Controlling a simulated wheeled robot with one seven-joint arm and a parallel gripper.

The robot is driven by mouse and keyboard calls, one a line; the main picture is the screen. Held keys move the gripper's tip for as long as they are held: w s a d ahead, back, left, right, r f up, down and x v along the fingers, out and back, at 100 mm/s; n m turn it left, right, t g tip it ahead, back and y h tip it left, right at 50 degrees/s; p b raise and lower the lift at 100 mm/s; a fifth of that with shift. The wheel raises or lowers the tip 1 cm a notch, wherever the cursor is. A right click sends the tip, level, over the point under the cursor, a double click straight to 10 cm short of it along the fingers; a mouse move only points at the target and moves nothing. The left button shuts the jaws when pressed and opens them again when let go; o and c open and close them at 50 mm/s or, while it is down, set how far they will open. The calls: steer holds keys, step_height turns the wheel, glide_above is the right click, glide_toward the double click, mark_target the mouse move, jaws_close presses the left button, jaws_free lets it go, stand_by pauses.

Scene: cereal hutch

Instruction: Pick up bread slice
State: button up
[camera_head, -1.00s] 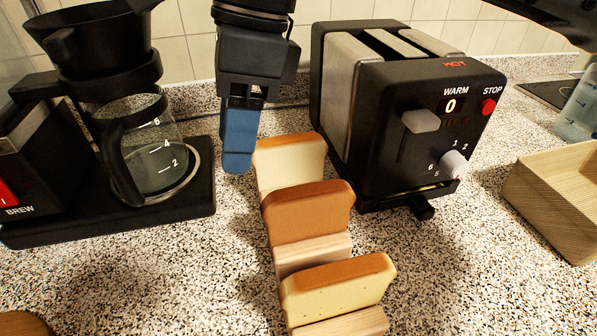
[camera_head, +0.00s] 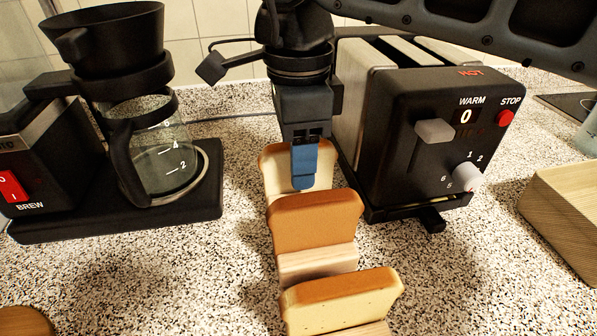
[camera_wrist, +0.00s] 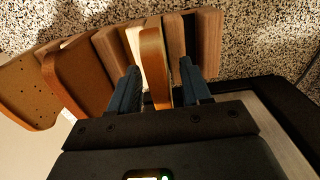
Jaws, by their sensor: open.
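Three bread slices stand upright in a row in a light wooden rack (camera_head: 318,262). The far slice (camera_head: 279,172), the brown-faced middle slice (camera_head: 316,222) and the near slice (camera_head: 342,303) lean slightly. My gripper (camera_head: 305,172) is open and points down at the far slice, with a blue finger in front of its face. In the wrist view, the far slice (camera_wrist: 154,60) stands between the two blue fingers of my gripper (camera_wrist: 157,88), with gaps at the sides. The middle slice (camera_wrist: 77,75) and near slice (camera_wrist: 25,95) are left of them there.
A black toaster (camera_head: 420,150) stands close at the right of the rack. A coffee maker (camera_head: 110,215) with a glass carafe (camera_head: 155,160) stands at the left. A wooden box (camera_head: 565,215) is at the right edge.

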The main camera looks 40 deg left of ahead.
steer(key=shift+f, duration=0.1)
steer(key=c, duration=0.7)
steer(key=shift+c, duration=0.2)
